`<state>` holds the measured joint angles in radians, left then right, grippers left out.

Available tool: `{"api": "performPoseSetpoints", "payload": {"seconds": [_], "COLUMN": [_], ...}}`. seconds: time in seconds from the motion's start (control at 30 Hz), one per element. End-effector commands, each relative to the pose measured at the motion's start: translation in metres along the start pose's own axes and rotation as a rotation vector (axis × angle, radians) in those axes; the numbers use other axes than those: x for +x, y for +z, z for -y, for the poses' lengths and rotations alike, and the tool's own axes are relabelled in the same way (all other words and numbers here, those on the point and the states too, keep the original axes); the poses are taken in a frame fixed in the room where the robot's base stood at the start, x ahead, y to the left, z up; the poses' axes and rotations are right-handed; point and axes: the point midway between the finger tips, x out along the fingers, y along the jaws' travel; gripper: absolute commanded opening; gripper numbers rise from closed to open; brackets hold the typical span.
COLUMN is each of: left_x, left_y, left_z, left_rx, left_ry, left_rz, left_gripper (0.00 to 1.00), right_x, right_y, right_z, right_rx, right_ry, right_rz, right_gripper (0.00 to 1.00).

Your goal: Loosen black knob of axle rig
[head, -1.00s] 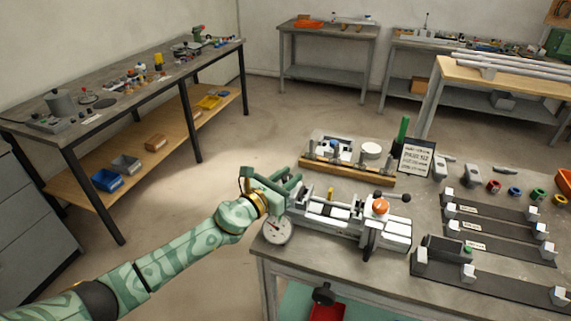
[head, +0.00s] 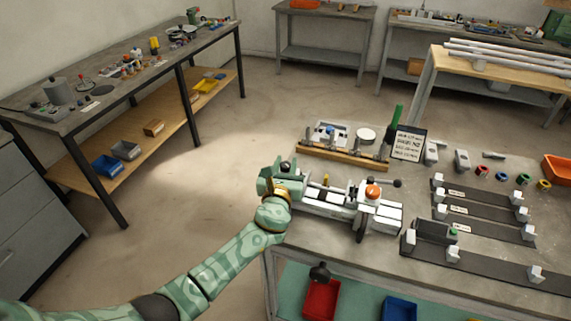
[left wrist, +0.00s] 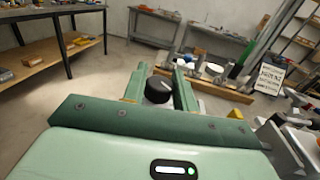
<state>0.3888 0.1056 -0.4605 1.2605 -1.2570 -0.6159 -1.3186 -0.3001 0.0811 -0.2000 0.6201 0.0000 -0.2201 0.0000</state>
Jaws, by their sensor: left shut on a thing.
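The axle rig (head: 385,213) lies on the workbench, with white blocks along a bar and an orange knob (head: 373,191) near its right end. The black knob (left wrist: 158,91) shows between the finger pads in the left wrist view. In the head view it shows as a dark round top (head: 285,167) at the rig's left end. My left gripper (head: 280,180) is shut on it, reaching in from the front left. The gripper hides part of the knob and the rig's left end. My right gripper is not in view.
A wooden rack (head: 340,158) with round parts stands behind the rig, beside a sign (head: 408,143). Dark rails (head: 480,228) with white blocks lie to the right. A black-ended lever (head: 397,183) sticks out of the rig's right side. The floor to the left is clear.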

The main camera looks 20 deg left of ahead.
Motion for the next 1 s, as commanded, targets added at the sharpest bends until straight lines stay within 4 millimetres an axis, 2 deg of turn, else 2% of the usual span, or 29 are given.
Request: {"api": "performPoseSetpoints", "payload": {"seconds": [0.3,0.33,0.4,0.77,0.87,1.0], "left_x": [0.0,0.0,0.0,-0.006,-0.021,-0.056], "left_y": [0.0,0.0,0.0,0.0,0.001,0.002], "left_z": [0.0,0.0,0.0,0.0,0.0,-0.001], "left_rx": [0.0,0.0,-0.001,0.0,0.0,-0.001], "left_ry": [0.001,0.001,0.001,0.001,0.0,0.0], "left_rz": [0.0,0.0,0.0,-0.001,-0.001,-0.002], "left_gripper": [0.06,0.31,0.48,0.48,0.48,0.48], "right_x": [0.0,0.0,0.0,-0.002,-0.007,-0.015], "right_y": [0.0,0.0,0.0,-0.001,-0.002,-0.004], "right_z": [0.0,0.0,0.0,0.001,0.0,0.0], "right_rx": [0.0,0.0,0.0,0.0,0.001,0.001], "right_ry": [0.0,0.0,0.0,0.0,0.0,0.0], "right_rz": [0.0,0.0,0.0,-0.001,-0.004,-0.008], "right_gripper": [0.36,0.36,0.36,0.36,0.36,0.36]}}
